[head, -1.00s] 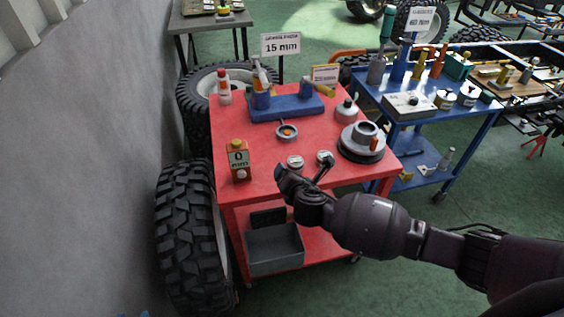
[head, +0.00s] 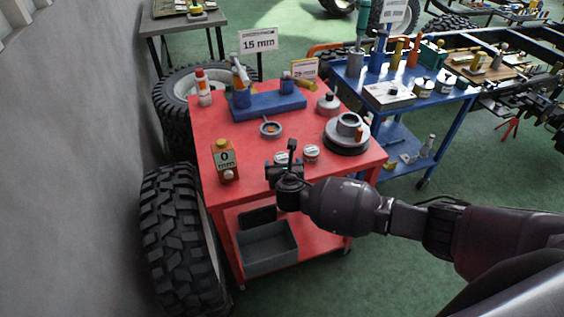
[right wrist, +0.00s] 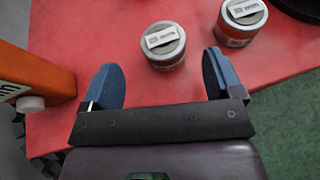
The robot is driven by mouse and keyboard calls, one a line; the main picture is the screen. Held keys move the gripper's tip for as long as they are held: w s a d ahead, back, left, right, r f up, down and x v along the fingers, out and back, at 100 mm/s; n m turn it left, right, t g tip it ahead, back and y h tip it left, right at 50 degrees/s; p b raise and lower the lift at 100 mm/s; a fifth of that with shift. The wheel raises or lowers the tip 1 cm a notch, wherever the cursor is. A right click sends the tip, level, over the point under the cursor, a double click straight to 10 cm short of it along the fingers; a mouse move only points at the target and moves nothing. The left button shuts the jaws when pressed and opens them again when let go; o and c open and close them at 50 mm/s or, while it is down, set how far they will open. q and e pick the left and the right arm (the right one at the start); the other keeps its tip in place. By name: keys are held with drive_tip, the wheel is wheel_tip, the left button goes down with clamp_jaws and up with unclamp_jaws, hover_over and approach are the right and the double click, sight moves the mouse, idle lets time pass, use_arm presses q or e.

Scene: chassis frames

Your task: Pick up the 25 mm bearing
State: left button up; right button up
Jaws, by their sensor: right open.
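Two small round tins with grey lids and white labels stand near the table's front edge, a left tin (head: 281,158) and a right tin (head: 311,153). In the right wrist view they are the near tin (right wrist: 163,45) and the far tin (right wrist: 241,22). A grey ring-shaped part (head: 270,129) lies behind them. The small labels are unreadable, so I cannot tell which thing is the 25 mm bearing. My right gripper (head: 281,165) is open and empty at the front edge. Its blue fingers (right wrist: 163,80) are spread, with the near tin just beyond their gap. My left gripper is not in view.
The red table (head: 252,187) also holds an orange "0 mm" box (head: 226,163) at left, a blue block (head: 268,105) at the back and a round grey flange (head: 347,135) at right. A grey bin (head: 267,250) sits on the lower shelf.

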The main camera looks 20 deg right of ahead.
sight(282, 157)
drive_tip(key=shift+b+x, duration=0.6)
drive_tip(key=shift+x, duration=2.1)
drive_tip(key=shift+d+r, duration=0.15)
drive_tip(key=c, duration=1.3)
